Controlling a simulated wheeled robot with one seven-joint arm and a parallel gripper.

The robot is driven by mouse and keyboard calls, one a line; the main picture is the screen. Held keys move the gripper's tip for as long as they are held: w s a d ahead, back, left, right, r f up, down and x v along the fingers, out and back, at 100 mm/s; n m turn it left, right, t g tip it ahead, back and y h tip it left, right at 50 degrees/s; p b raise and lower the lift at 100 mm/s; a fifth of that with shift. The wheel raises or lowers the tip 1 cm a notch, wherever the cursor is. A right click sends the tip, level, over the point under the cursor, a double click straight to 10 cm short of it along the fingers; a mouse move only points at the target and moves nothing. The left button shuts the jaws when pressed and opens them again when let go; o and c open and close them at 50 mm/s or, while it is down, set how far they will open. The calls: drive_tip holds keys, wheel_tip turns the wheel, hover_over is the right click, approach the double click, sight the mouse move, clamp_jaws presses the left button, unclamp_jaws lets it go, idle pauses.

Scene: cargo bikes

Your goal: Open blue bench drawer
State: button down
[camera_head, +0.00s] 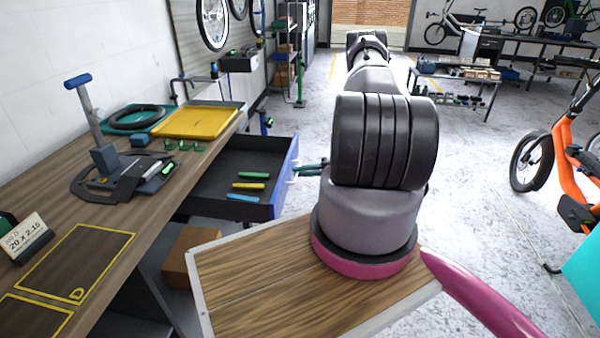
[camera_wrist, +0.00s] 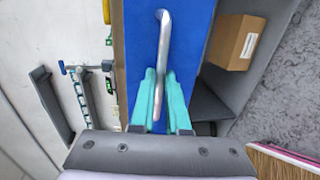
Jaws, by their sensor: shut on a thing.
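The blue bench drawer (camera_head: 283,186) stands pulled out from under the wooden workbench, its dark inside open to view. Several green, yellow and blue tools lie in it. Its blue front fills the middle of the wrist view (camera_wrist: 190,45). A silver bar handle (camera_wrist: 164,50) is fixed to that front. My gripper (camera_wrist: 160,100) has its teal fingers shut on the handle, one on each side of the bar. In the head view the teal fingers (camera_head: 308,168) reach left to the drawer front; my arm hides part of the gripper.
The workbench (camera_head: 190,165) runs along the left, with a yellow tray (camera_head: 197,122), a repair stand and a tyre on it. A cardboard box (camera_head: 188,255) sits below the drawer. An orange bike (camera_head: 565,150) stands at the right. The floor between is clear.

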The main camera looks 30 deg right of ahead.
drive_tip(key=c, duration=0.9)
unclamp_jaws()
drive_tip(key=v, duration=1)
drive_tip(key=shift+s+d, duration=0.2)
drive_tip(key=shift+d, duration=0.15)
drive_tip(key=w+a+r+n+g+h, duration=0.1)
drive_tip(key=a+r+n+g, duration=0.2)
drive_tip(key=a+r+n, duration=0.5)
drive_tip(key=a+r+n+g+h, duration=0.15)
drive_tip(key=r+n, duration=0.25)
drive_tip(key=r, duration=0.8)
drive_tip(key=w+a+r+n+g, duration=0.1)
drive_tip(key=a+r+n+g, duration=0.25)
drive_tip(key=r+n, duration=0.55)
drive_tip(key=s+a+r+n+t+h, duration=0.2)
drive_tip(key=s+a+r+n, duration=0.2)
drive_tip(key=s+r+n, duration=0.2)
drive_tip(key=s+a+r+n+t+h, duration=0.2)
drive_tip(key=s+r+n, duration=0.4)
drive_tip(key=r, duration=0.3)
drive_tip(key=s+a+r+n+t+h, duration=0.2)
drive_tip(key=s+a+r+n+h, duration=0.2)
drive_tip(key=s+a+r+n, duration=0.2)
drive_tip(key=shift+s+a+r, duration=0.45)
drive_tip(key=shift+s+r, duration=0.2)
drive_tip(key=shift+s, duration=0.1)
